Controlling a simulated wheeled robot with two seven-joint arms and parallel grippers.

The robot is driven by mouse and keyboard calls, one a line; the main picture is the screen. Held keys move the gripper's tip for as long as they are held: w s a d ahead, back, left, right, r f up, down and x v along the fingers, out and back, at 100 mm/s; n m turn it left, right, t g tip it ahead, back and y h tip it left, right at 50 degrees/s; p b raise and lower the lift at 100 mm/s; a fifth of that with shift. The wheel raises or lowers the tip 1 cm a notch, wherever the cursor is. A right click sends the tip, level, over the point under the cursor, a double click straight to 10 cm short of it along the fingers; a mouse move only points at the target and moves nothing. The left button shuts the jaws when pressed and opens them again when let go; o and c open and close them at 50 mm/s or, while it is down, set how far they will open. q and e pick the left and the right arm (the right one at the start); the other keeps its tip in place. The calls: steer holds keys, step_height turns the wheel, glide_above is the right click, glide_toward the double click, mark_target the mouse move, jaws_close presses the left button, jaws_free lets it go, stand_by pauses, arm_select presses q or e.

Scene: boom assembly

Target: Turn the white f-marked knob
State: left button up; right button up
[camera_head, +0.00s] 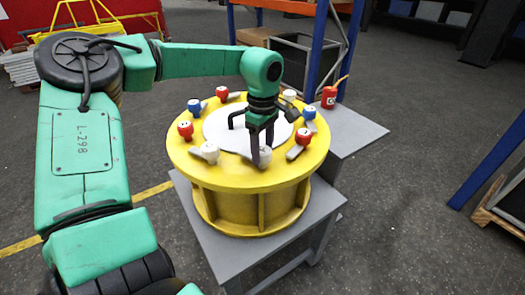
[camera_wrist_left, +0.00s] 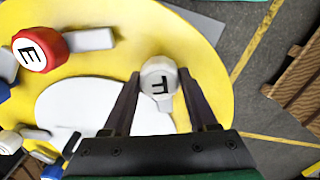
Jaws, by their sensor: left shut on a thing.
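The white f-marked knob (camera_wrist_left: 158,76) sits on the yellow rim of a round drum (camera_head: 250,210), with its black letter turned sideways in the left wrist view. In the head view the white knob (camera_head: 264,155) is partly hidden behind my fingers. My left gripper (camera_head: 256,160) reaches down over the front of the drum. In the left wrist view my left gripper (camera_wrist_left: 158,92) has one finger on each side of the knob and is shut on it. My right gripper is in neither view.
Other red, blue and white knobs ring the drum, including a red E-marked knob (camera_wrist_left: 38,50) and a white knob (camera_head: 209,151) to the left. The drum stands on a grey table (camera_head: 225,250). A red can (camera_head: 328,97) stands behind right.

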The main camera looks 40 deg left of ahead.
mark_target(263, 150)
arm_select(q)
steer(key=m, duration=0.4)
steer(key=shift+m, duration=2.3)
steer(key=o, duration=1.4)
step_height(263, 150, up, 15)
steer(key=shift+f, duration=0.2)
